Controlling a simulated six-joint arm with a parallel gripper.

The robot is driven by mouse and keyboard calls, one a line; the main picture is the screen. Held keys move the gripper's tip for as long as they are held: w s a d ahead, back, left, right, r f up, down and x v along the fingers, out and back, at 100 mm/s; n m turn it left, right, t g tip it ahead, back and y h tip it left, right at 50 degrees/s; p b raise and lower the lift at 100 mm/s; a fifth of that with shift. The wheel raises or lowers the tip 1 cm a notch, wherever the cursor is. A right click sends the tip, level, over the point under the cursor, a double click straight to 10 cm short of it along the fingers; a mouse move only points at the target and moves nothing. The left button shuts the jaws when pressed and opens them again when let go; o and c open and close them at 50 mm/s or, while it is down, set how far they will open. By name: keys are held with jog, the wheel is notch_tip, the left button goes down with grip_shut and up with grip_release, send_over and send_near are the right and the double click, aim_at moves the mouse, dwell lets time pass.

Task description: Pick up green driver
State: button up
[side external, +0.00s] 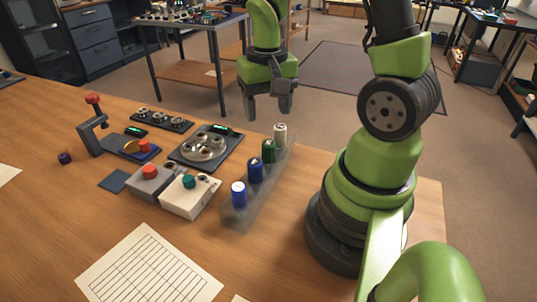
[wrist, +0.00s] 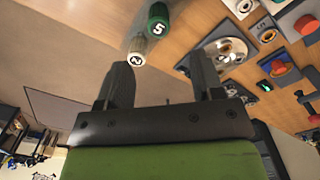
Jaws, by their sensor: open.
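The green driver (side external: 268,151) stands upright in a translucent grey rack (side external: 238,217), between a dark blue driver (side external: 255,171) and a beige driver (side external: 280,134). In the wrist view the green driver (wrist: 158,20) shows its cap marked 5, at the top edge of the picture. The beige driver (wrist: 137,48), marked 2, shows closer to the fingers. My gripper (side external: 267,108) is open and empty, above and beyond the rack's far end in the side view. Its two fingers (wrist: 161,70) are apart in the wrist view, with nothing between them.
Left of the rack are a white box with a teal knob (side external: 188,195), a grey box with a red knob (side external: 151,182) and a lens tray (side external: 205,147). A lined sheet (side external: 150,268) lies in front.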

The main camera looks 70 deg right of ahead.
aim_at(269, 142)
jog(key=shift+s+f, duration=0.15)
jog(key=shift+f, duration=4.45)
jog(key=c, duration=1)
